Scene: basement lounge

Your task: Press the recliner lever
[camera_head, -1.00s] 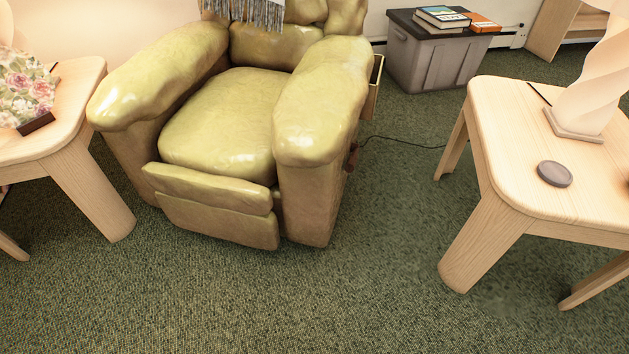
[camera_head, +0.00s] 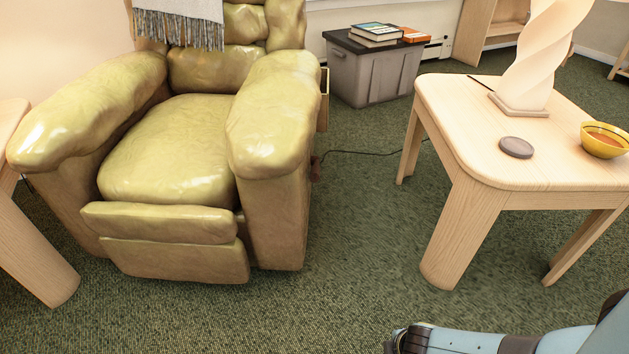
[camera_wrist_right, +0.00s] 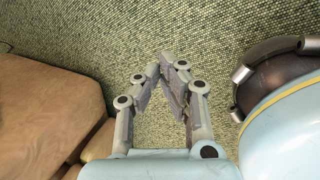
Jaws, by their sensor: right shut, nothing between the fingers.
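The olive-yellow leather recliner (camera_head: 165,150) stands upright at the left of the head view, its footrest folded down. A small reddish-brown part (camera_head: 315,168), which looks like the lever, sticks out low on the outer side of its right-hand armrest. It is partly hidden by the armrest. My right arm enters the head view at the lower right, well apart from that part. In the right wrist view my right gripper (camera_wrist_right: 172,62) is shut with its fingertips together, empty, above the carpet. My left gripper is not in view.
A wooden side table (camera_head: 470,175) stands right of the recliner, bearing a twisted lamp (camera_head: 535,50), a grey disc (camera_head: 516,147) and a yellow bowl (camera_head: 604,140). A grey bin (camera_head: 375,75) is behind. A brown surface (camera_wrist_right: 45,120) lies left of the right gripper.

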